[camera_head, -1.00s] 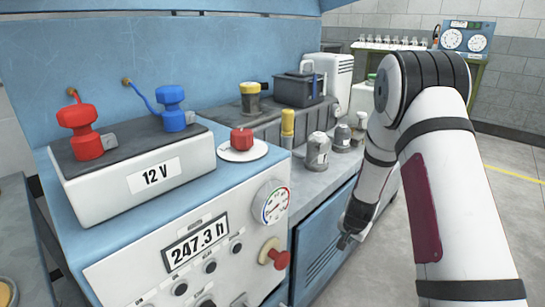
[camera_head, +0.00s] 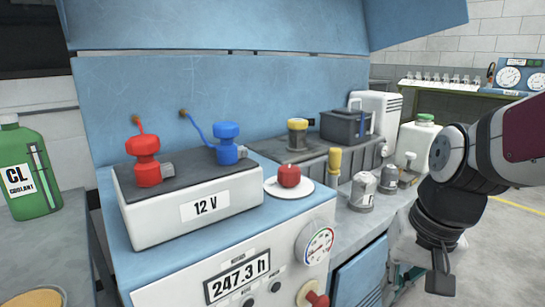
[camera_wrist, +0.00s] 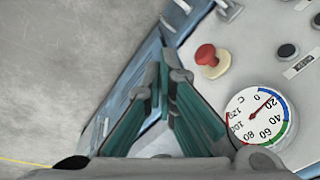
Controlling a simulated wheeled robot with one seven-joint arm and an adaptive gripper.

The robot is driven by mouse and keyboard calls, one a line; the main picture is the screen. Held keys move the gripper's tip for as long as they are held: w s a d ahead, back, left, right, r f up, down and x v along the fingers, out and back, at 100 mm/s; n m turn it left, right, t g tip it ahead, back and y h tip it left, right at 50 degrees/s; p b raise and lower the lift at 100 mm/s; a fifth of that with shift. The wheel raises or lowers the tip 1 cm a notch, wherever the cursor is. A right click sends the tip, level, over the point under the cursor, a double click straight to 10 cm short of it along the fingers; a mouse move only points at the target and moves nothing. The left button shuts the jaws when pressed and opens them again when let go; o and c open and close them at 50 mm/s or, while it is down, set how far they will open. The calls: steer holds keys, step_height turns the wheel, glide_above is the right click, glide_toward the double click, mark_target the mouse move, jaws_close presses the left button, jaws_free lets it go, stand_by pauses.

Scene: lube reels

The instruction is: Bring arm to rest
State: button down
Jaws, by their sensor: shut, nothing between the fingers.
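My arm hangs at the right of the head view, bent downward, with my gripper (camera_head: 440,272) low in front of the bench. In the wrist view my gripper (camera_wrist: 165,75) shows its two teal-padded fingers converging with their tips together. Nothing is held between them. The fingers are apart from the blue machine's front panel (camera_wrist: 265,50). In the wrist view the red push knob (camera_wrist: 207,56) and the temperature gauge (camera_wrist: 257,115) lie to the right of the fingers.
A 12 V battery (camera_head: 200,205) with red and blue terminals sits on the machine. A green coolant jug (camera_head: 30,170) stands at left. Open floor (camera_head: 510,225) lies at right.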

steer(key=s+r+n+g+h, duration=0.1)
steer(key=s+r+n+g, duration=0.15)
steer(key=s, duration=1.75)
step_height(320, 180, up, 33)
steer(key=t+p, duration=0.4)
steer(key=p, duration=2.6)
steer(key=shift+d+f+t+p, duration=0.15)
steer(key=shift+t+p, duration=0.15)
steer(key=shift+t, duration=0.05)
steer(key=shift+w+n, duration=0.1)
steer(key=shift+n, duration=0.15)
